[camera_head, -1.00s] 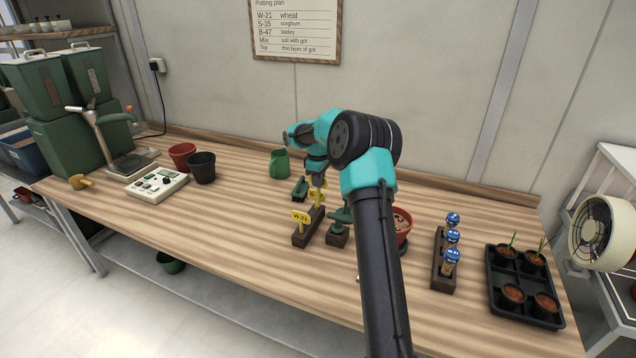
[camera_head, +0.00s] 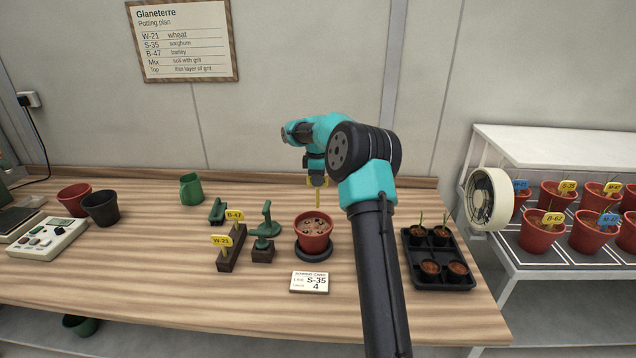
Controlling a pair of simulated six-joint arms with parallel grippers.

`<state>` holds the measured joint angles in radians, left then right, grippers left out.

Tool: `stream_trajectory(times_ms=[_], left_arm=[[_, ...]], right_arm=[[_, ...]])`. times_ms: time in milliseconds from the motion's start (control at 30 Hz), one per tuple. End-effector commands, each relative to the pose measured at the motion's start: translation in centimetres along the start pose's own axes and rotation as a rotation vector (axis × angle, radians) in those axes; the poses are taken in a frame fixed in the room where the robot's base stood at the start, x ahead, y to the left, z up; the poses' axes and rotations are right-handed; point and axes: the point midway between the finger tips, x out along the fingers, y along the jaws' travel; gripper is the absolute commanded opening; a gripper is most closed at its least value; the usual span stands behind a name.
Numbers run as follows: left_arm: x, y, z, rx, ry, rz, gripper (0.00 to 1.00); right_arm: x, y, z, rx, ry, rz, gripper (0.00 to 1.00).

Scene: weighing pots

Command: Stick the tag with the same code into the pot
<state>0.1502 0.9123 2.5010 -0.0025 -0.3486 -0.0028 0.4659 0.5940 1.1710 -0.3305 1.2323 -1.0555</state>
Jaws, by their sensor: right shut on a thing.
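My right gripper (camera_head: 315,177) is shut on a yellow tag (camera_head: 318,198), which it holds upright above the terracotta pot; the tag's code cannot be read. The pot (camera_head: 314,244) holds brown soil with pale grains and stands on a dark saucer (camera_head: 314,256). A white sowing card (camera_head: 309,283) in front of it reads S-35 and 4. A dark wooden tag holder (camera_head: 228,262) left of the pot bears yellow tags W-21 (camera_head: 222,240) and B-47 (camera_head: 235,216). My left gripper is not in view.
Left of the pot are a green tool on a block (camera_head: 263,250), a green jug (camera_head: 191,188), empty pots (camera_head: 101,209) and a scale (camera_head: 47,238). A seedling tray (camera_head: 439,271) stands right of my right arm. The potting plan (camera_head: 183,41) lists S-35 as sorghum.

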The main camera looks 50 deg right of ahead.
Motion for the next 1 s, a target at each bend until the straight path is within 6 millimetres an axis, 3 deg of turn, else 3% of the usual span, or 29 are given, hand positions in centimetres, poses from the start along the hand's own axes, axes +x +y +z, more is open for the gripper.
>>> stream_trajectory(times_ms=[467, 1000], left_arm=[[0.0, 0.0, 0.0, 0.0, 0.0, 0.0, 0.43], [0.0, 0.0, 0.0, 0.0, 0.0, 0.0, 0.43]], right_arm=[[0.5, 0.0, 0.0, 0.001, 0.0, 0.0, 0.0], [4.1, 0.0, 0.0, 0.001, 0.0, -0.001, 0.0]])
